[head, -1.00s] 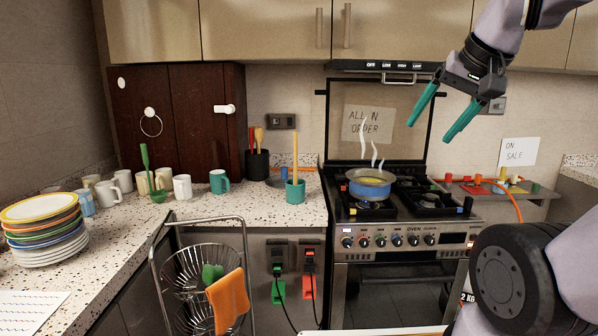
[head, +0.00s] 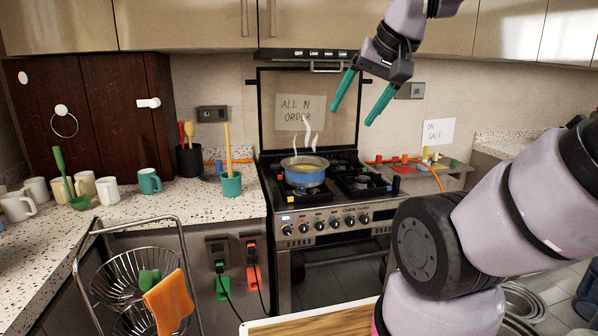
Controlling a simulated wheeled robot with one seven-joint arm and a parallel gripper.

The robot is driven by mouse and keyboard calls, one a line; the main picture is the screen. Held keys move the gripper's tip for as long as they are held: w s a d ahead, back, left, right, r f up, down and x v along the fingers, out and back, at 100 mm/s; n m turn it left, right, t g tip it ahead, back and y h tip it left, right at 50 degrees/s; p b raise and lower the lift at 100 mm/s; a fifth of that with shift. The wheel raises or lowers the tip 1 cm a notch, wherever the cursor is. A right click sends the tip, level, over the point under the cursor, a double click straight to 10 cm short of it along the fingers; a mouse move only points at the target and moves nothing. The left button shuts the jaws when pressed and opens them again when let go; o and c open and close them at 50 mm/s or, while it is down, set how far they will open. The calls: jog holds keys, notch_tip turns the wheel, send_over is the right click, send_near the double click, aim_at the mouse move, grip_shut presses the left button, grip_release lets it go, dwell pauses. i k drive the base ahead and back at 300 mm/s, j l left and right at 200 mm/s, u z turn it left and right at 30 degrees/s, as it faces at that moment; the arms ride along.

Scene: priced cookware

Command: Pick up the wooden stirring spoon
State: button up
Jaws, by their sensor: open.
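A black holder (head: 190,160) on the counter left of the stove holds a red utensil (head: 182,133) and a wooden spoon-shaped utensil (head: 189,130). A teal cup (head: 231,184) closer to the stove holds a long upright wooden handle (head: 227,148); its lower end is hidden in the cup. I cannot tell which of the two wooden pieces is the stirring spoon. My gripper (head: 352,115) is open and empty, its teal fingers pointing down in front of the stove's back panel. It is apart from both wooden pieces, to their right and higher in the picture.
A steaming blue pot (head: 304,175) sits on the stove (head: 325,220). Several mugs (head: 108,190) and a green ladle (head: 61,168) stand at left. A side shelf (head: 440,177) lies right of the stove.

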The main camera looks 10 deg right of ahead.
aim_at(229, 156)
jog(key=i+l+u, duration=0.1)
jog(key=i+u, duration=0.3)
jog(key=i+l+u, duration=0.55)
jog(key=u, duration=0.2)
jog(key=i, duration=0.1)
